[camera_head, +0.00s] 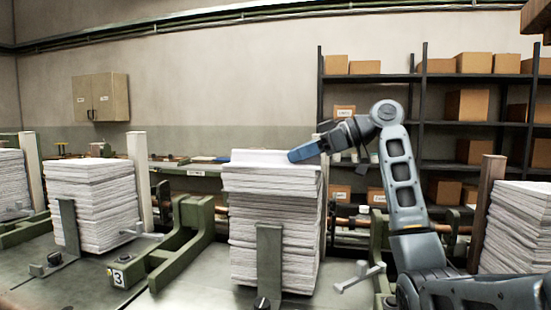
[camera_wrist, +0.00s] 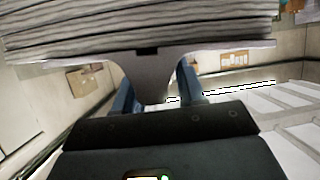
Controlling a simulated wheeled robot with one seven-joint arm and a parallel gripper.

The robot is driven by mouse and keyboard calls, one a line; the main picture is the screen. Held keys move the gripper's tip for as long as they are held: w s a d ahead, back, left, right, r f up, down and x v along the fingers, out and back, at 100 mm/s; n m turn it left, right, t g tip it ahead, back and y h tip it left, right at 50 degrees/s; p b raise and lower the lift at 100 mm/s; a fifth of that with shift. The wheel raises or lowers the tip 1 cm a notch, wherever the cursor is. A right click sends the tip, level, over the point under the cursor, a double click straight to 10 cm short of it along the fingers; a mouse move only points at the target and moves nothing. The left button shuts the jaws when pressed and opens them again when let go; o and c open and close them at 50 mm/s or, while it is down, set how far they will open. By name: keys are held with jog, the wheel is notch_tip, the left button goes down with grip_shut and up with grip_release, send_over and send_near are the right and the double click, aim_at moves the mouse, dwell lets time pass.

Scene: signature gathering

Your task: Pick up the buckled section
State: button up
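The middle paper stack (camera_head: 270,225) stands in a green jogger frame. Its top sheets (camera_head: 262,157) rise in a pale raised fold along the back, which I take as the buckled section. My gripper (camera_head: 293,156) reaches in from the right, its blue finger at the right end of this fold. In the wrist view the layered stack (camera_wrist: 140,22) fills the top. A grey tapering piece (camera_wrist: 152,75) hangs from it between the two blue fingers of my gripper (camera_wrist: 157,82). The fingers stand apart on either side of it. Whether they touch it is unclear.
Another paper stack (camera_head: 95,205) stands to the left, and one (camera_head: 520,228) at the right edge. A green frame marked 3 (camera_head: 160,255) lies left of the middle stack. Dark shelves (camera_head: 425,125) with cardboard boxes stand behind.

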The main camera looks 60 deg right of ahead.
jog(key=shift+f, duration=0.1)
grip_shut()
dwell(0.3)
